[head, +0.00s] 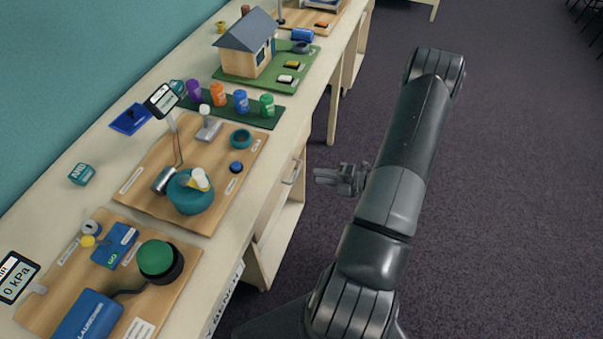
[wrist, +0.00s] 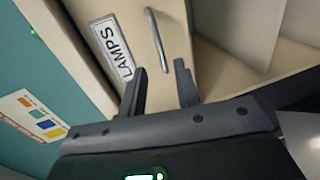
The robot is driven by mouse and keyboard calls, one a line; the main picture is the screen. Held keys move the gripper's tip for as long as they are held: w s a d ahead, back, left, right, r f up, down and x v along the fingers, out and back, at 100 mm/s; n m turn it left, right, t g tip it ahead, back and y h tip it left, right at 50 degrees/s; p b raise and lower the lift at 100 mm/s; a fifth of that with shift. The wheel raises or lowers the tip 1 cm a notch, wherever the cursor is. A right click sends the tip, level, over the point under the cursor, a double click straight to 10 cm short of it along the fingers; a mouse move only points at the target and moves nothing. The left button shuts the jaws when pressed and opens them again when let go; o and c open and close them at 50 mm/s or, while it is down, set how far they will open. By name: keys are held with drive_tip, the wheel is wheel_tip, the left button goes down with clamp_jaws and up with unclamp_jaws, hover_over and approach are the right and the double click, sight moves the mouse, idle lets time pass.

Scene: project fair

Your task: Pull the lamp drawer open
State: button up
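The lamp drawer (wrist: 110,20) shows in the wrist view as a cream front with a white label reading LAMPS (wrist: 112,48). Its grey bar handle (wrist: 157,40) is beside the label. In the head view the handle (head: 292,172) is on the bench's front side, and the drawer looks shut. My gripper (head: 318,176) is just right of the handle in the head view, apart from it. In the wrist view my gripper (wrist: 160,68) is open and empty, with the handle ahead, lined up between the two fingertips. The fingers are not closed on it.
The bench top (head: 215,262) carries wooden display boards, a teal round device (head: 190,196), a blue box (head: 88,316) and a model house (head: 246,45). An open shelf (head: 278,243) lies below the drawer. The dark carpet (head: 515,200) on the right is clear.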

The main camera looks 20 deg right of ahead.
drive_tip(key=x, duration=0.7)
drive_tip(key=shift+w+a, duration=0.2)
drive_tip(key=shift+w, duration=0.05)
drive_tip(key=shift+c, duration=0.3)
clamp_jaws()
